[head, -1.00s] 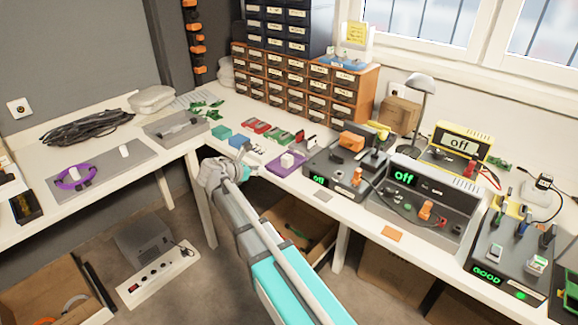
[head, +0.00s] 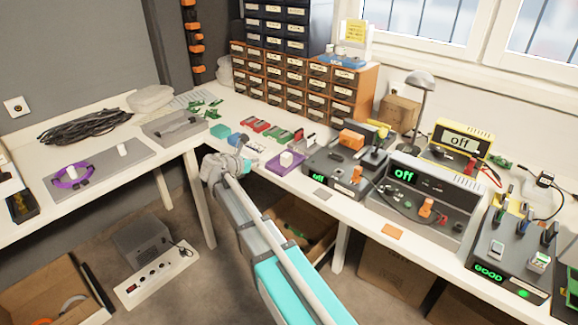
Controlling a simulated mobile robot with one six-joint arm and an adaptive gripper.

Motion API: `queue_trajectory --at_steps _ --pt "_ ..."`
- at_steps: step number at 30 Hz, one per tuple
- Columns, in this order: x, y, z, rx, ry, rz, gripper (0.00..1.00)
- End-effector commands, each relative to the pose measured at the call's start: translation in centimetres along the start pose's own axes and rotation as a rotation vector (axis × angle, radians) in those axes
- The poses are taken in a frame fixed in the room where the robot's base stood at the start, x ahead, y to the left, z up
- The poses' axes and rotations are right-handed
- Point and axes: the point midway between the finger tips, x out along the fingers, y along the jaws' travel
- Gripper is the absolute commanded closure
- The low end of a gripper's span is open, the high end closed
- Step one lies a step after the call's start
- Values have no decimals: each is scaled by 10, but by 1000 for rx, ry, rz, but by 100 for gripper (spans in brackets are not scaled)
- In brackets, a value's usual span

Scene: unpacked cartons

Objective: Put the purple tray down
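The purple tray (head: 284,164) lies flat on the white workbench, left of the grey test device, with a white block (head: 286,158) on it. My arm reaches up from the bottom of the view. My gripper (head: 246,158) is at the bench's front edge, left of the purple tray and apart from it as far as I can see. The fingers are small and partly hidden by the wrist, so I cannot tell whether they are open or shut. No tray is visible in them.
A teal block (head: 220,131) and a blue block (head: 236,140) are near my gripper. Red and green trays (head: 268,128) stand behind. Grey devices with displays (head: 424,205) fill the right bench.

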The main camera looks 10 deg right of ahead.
Motion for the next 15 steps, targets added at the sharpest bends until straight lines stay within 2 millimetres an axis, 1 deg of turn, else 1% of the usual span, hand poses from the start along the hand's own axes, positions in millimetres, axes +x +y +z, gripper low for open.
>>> queue_trajectory --at_steps 1,6,10,15 --pt "10 1 -3 1 0 -1 76" --pt "34 1 -2 2 1 -1 76" --pt "46 1 -1 1 1 0 76" --pt "50 0 0 1 0 0 76"
